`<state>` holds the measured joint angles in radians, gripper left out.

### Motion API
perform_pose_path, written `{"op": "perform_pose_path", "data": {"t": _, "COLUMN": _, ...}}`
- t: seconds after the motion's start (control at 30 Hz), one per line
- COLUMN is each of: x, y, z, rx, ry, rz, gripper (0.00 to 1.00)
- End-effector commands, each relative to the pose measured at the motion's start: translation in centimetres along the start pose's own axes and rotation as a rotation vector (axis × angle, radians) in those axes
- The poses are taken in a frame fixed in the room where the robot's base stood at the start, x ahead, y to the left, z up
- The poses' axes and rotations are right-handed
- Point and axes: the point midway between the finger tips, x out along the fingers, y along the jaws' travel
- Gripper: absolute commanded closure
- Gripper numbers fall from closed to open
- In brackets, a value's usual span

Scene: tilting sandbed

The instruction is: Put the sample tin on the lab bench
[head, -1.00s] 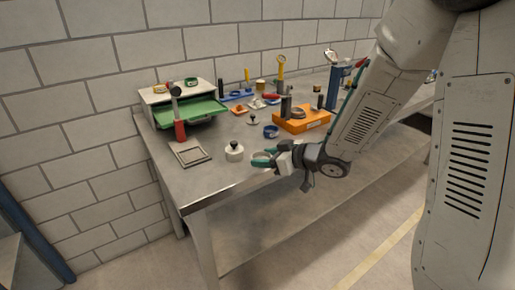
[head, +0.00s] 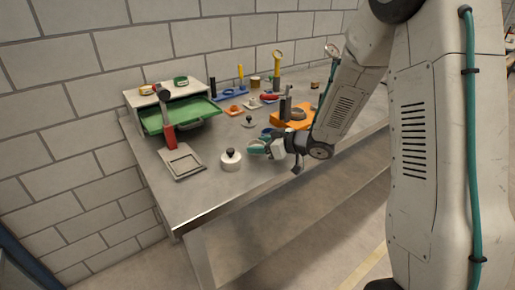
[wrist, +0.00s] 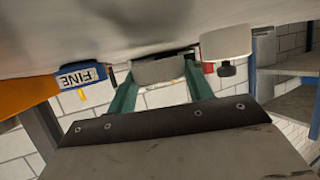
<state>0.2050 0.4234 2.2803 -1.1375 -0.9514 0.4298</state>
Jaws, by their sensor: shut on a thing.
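My gripper (wrist: 158,88) is shut on a low, grey, rounded thing (wrist: 160,71), which I take to be the sample tin; it shows between the teal fingers in the wrist view. In the head view my gripper (head: 258,147) is low over the front part of the lab bench (head: 205,200), and its fingers mostly hide what it holds. I cannot tell whether the tin touches the bench top. The wrist view is upside down, with the grey bench top (wrist: 130,25) along its upper side.
A white round pot with a black knob (head: 231,162) stands left of my gripper. A blue ring-shaped thing (wrist: 82,77) labelled FINE and an orange block (head: 283,122) are close behind. A grey square frame (head: 182,163) and green drawer (head: 175,117) stand left. The front-left bench is clear.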

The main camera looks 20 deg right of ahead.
Motion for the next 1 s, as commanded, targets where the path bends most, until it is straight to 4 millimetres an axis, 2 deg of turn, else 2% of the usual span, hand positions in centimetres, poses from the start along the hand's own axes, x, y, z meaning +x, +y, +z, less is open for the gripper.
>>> {"op": "perform_pose_path", "data": {"t": 0.03, "x": 0.1, "y": 0.3, "z": 1.1, "rx": 0.006, "ry": -0.002, "rz": 0.004, "gripper": 0.74}}
{"op": "perform_pose_path", "data": {"t": 0.13, "x": -0.1, "y": 0.9, "z": 2.0, "rx": 0.007, "ry": 0.0, "rz": 0.015, "gripper": 0.74}}
{"op": "perform_pose_path", "data": {"t": 0.47, "x": 0.1, "y": 0.9, "z": 2.2, "rx": 0.005, "ry": 0.001, "rz": 0.014, "gripper": 0.74}}
{"op": "perform_pose_path", "data": {"t": 0.5, "x": 0.1, "y": 0.8, "z": 2.2, "rx": 0.004, "ry": 0.001, "rz": 0.014, "gripper": 0.43}}
{"op": "perform_pose_path", "data": {"t": 0.57, "x": 0.1, "y": 0.8, "z": 2.2, "rx": 0.004, "ry": 0.001, "rz": 0.013, "gripper": 0.27}}
{"op": "perform_pose_path", "data": {"t": 0.9, "x": 0.1, "y": 0.7, "z": 1.8, "rx": 0.002, "ry": 0.001, "rz": 0.012, "gripper": 0.27}}
{"op": "perform_pose_path", "data": {"t": 1.0, "x": -0.9, "y": 0.8, "z": 1.8, "rx": 0.002, "ry": 0.002, "rz": 0.013, "gripper": 0.27}}
